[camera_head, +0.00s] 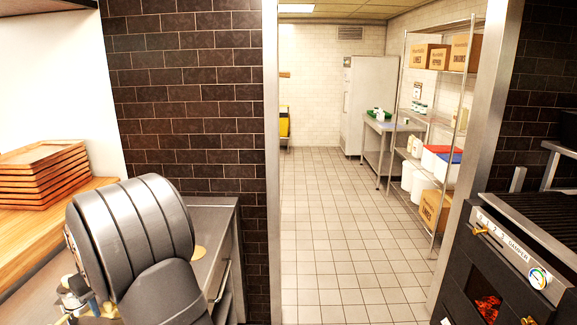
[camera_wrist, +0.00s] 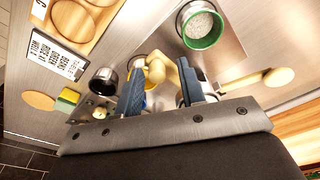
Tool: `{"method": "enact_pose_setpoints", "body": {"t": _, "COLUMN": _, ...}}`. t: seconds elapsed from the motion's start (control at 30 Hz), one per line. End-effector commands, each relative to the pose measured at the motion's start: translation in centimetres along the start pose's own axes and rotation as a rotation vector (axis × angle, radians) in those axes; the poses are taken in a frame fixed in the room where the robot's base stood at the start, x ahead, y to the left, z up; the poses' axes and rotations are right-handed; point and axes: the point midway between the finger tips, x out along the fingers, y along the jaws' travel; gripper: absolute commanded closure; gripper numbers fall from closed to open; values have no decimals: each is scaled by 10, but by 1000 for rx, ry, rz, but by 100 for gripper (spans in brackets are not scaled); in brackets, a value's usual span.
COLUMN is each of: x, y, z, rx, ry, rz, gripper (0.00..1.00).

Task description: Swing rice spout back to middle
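In the wrist view, my gripper (camera_wrist: 160,78) has its two blue fingers spread well apart. A yellow, bent pipe-like piece (camera_wrist: 156,71), which looks like the rice spout, lies between the fingertips. A green-rimmed container (camera_wrist: 203,26) holding white rice is above and right of the fingers. In the head view, my grey arm hides most of the gripper and spout area.
A dark metal pot (camera_wrist: 103,81) stands left of the fingers. A printed sign (camera_wrist: 57,62), a wooden board with round hollows (camera_wrist: 66,22) and a yellow-green sponge (camera_wrist: 68,99) lie further left. A pale-ended utensil (camera_wrist: 277,77) lies right. Stacked wooden trays (camera_head: 40,172) stand on the left counter.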

Motion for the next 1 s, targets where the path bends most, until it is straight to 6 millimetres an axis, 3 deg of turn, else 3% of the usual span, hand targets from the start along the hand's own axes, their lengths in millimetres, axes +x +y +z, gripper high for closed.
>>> {"method": "enact_pose_setpoints", "body": {"t": 0.6, "x": -50, "y": 0, "z": -6, "rx": 0, "ry": 2, "rz": 0, "gripper": 64}}
{"method": "enact_pose_setpoints", "body": {"t": 1.0, "x": -55, "y": 0, "z": -7, "rx": 0, "ry": 0, "rz": 0, "gripper": 64}}
